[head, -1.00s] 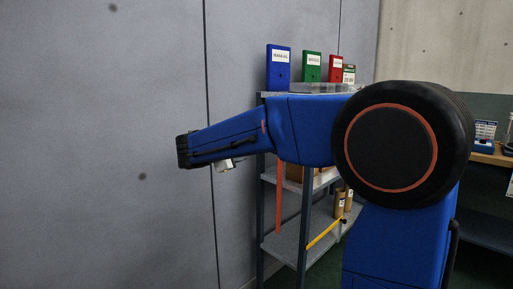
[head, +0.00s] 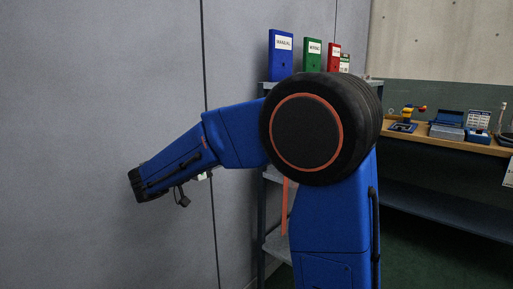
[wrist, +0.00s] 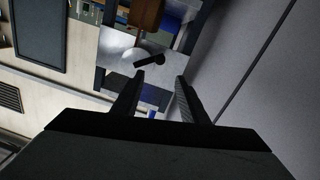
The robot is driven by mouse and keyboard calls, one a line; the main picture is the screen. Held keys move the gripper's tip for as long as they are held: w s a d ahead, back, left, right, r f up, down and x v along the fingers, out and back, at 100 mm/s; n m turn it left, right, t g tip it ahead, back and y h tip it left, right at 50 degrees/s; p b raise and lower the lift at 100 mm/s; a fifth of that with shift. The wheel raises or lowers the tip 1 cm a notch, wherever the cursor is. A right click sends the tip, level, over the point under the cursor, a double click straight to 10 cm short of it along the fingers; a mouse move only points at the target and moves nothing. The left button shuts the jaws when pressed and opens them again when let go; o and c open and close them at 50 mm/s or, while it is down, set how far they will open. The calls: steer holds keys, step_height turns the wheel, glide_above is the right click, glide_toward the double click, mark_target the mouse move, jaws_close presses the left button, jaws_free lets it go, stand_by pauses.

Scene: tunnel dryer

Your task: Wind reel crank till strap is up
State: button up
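My gripper (wrist: 161,77) shows in the wrist view with its two dark fingers apart and nothing clearly held between them. Beyond the fingertips, a short black cylinder-like piece (wrist: 149,61) lies across a pale rounded shape (wrist: 133,56) at a grey metal surface. I cannot tell whether this is the reel crank, or whether a fingertip touches it. In the head view my blue arm reaches left and down before the grey wall, and my fingertips are hidden.
A grey shelf rack (head: 276,172) behind my arm carries a blue binder (head: 281,55), a green binder (head: 312,57) and a red binder (head: 333,58). At right, a wooden workbench (head: 400,134) holds a small yellow-and-red device (head: 408,113) and a blue-grey box (head: 447,126). The grey wall (head: 90,90) fills the left.

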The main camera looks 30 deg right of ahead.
steer(key=x, duration=1.6)
steer(key=shift+a, duration=0.1)
steer(key=shift+w, duration=0.1)
jaws_close()
